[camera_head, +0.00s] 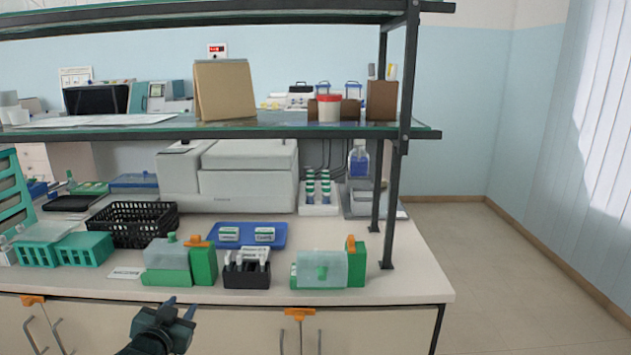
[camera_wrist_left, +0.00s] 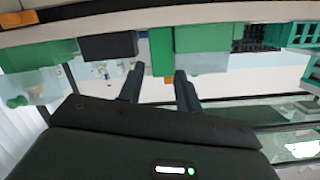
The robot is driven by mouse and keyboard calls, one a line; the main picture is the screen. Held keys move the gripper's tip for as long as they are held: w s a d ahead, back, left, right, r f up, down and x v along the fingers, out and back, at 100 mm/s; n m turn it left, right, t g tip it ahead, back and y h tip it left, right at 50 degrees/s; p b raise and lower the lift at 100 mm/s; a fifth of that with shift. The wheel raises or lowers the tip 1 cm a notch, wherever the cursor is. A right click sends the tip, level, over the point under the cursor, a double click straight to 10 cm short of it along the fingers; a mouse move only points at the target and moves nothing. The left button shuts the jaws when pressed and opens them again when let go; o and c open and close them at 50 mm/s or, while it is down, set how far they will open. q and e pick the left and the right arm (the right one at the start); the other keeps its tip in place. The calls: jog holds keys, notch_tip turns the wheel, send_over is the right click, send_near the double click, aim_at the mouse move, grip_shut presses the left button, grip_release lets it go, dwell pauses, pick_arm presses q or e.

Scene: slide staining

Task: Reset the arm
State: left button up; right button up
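My left gripper (camera_head: 180,306) is low in the head view, in front of the bench's front edge and below the countertop items. Its two dark fingers point up and stand apart. In the left wrist view the fingers of the left gripper (camera_wrist_left: 158,83) also stand apart with nothing between them. The bench edge and green containers appear beyond them, seen upside down. My right gripper is in neither view.
The bench (camera_head: 400,290) holds two green staining jars (camera_head: 205,265) (camera_head: 357,265), a black rack (camera_head: 246,276), a blue tray (camera_head: 248,243), a black basket (camera_head: 169,217) and teal racks (camera_head: 85,250). A shelf (camera_head: 300,127) with a dark post stands above. Floor at right is clear.

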pick_arm(q)
jog(key=s+d+f+g+h, duration=0.1)
jog(key=s+d+f, duration=0.3)
jog(key=s+f, duration=0.25)
jog(key=s+d+f+g+h, duration=0.1)
jog(key=s+d+f, duration=0.35)
jog(key=s, duration=0.35)
jog(key=s+d+f+g, duration=0.1)
jog(key=s+d+f, duration=0.1)
jog(key=s, duration=0.7)
jog(key=s+d+f+g+h, duration=0.1)
jog(key=s+d, duration=0.3)
jog(key=s, duration=0.5)
jog(key=shift+d+f+n+g, duration=0.25)
jog(key=shift+f+n+g, duration=0.05)
jog(key=shift+f+g, duration=0.2)
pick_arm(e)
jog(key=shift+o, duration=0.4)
